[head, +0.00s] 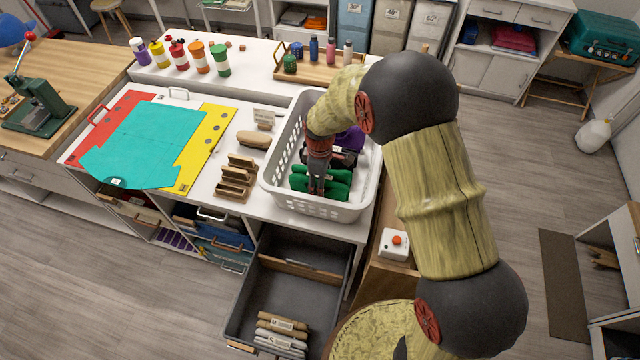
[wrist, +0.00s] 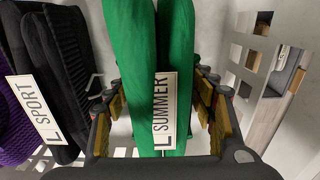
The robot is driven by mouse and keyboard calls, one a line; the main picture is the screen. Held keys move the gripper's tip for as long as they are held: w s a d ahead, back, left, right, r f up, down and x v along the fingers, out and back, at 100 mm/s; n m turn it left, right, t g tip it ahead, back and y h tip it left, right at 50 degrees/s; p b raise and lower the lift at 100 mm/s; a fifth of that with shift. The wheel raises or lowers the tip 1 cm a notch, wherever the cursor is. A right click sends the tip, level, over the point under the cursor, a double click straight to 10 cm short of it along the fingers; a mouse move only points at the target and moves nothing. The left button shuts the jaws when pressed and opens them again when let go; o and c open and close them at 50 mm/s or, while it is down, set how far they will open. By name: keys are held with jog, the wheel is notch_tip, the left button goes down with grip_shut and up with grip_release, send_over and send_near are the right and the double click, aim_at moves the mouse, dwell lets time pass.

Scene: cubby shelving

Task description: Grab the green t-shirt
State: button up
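The green t-shirt (head: 335,190) is folded and stands on edge in the white laundry basket (head: 325,207). In the wrist view the green t-shirt (wrist: 176,40) shows as two upright folds with a tag reading "L SUMMER". My gripper (head: 317,188) reaches down into the basket at the shirt. In the wrist view my gripper (wrist: 165,100) has one finger on each side of the shirt, with narrow gaps beside the cloth, so it looks open. The shirt's lower part is hidden.
A black garment (wrist: 70,70) tagged "L SPORT" and a purple one (wrist: 15,130) stand left of the shirt. The basket's perforated wall (wrist: 245,75) is close on the right. A teal shirt (head: 145,140) lies on the folding board (head: 205,135). An open drawer (head: 285,290) is below.

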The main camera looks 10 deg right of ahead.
jog(key=c, duration=1)
jog(key=shift+c, duration=0.2)
